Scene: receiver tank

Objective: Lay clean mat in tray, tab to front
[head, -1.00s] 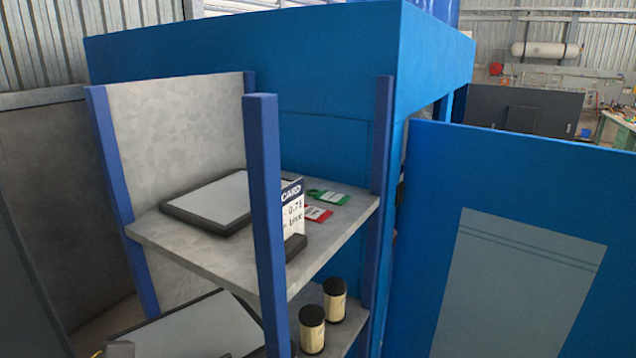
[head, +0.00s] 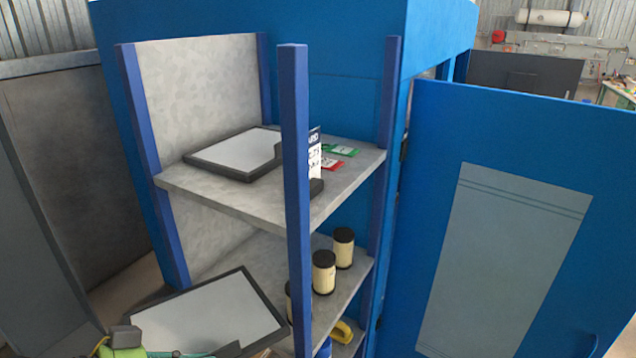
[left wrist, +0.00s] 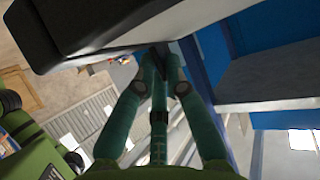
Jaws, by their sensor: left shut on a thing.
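A flat white panel with a dark rim (head: 205,318), which I take for the clean mat, is at the lower left in the head view, tilted. My left gripper (head: 222,351) is at its near edge, shut on it. In the left wrist view, the teal fingers of my left gripper (left wrist: 160,55) close together at a dark part under the panel's dark edge (left wrist: 130,45); the exact hold is unclear. A similar dark-rimmed white rectangle (head: 232,152), perhaps the tray, lies on the upper shelf. I cannot tell a tab on it. My right gripper is not in view.
A blue post (head: 295,200) stands at the near corner of the grey upper shelf (head: 240,200). A card (head: 314,150) and red (head: 331,164) and green (head: 342,150) tags are on it. Black-capped cylinders (head: 323,272) stand on the shelf below. A blue panel (head: 540,150) is at right.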

